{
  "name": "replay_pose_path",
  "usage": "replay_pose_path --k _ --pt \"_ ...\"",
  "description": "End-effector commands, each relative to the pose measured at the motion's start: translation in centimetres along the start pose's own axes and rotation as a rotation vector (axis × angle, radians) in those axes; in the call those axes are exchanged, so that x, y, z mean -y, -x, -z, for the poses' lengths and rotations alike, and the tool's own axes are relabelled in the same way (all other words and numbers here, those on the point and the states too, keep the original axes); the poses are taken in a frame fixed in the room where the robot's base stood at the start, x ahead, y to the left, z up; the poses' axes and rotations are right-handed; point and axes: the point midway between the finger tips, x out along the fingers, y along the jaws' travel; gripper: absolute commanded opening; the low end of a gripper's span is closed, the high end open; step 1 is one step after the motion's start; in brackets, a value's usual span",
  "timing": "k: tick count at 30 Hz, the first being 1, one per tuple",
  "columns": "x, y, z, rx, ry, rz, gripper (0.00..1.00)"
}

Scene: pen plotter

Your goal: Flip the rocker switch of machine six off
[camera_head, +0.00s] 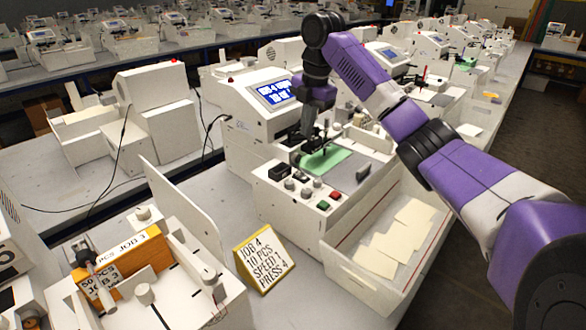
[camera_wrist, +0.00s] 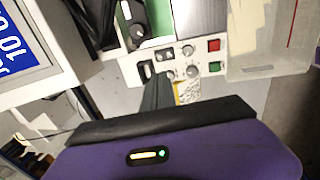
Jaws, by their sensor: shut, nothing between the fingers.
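The near machine (camera_head: 240,140) is white with a lit blue screen (camera_head: 272,93); I cannot read a machine number on it. Its front panel carries a black rocker switch (camera_head: 279,172), grey knobs, a red button (camera_head: 335,195) and a green button (camera_head: 323,205). The rocker switch also shows in the wrist view (camera_wrist: 147,70); its on or off position is too small to tell. My gripper (camera_wrist: 158,82) is shut and empty, its dark fingers over the panel edge close to the rocker switch. Contact cannot be told. In the head view its fingertips are hard to make out against the machine.
A yellow job card (camera_head: 264,257) stands on the table left of an open tray (camera_head: 345,272) holding cream sheets. More machines line the tables behind. Cables cross the tabletop at left.

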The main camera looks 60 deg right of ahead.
Motion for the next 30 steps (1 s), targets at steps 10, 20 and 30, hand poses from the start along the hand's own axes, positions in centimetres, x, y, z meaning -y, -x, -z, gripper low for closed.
replay_pose_path --k 10,20,30 --pt "0.0 -0.9 0.1 -0.003 0.0 0.001 0.0" --pt "0.0 -6.6 0.2 -0.004 -0.001 0.001 0.0" --pt "0.1 -12.1 0.1 -0.002 -0.001 0.003 0.0"
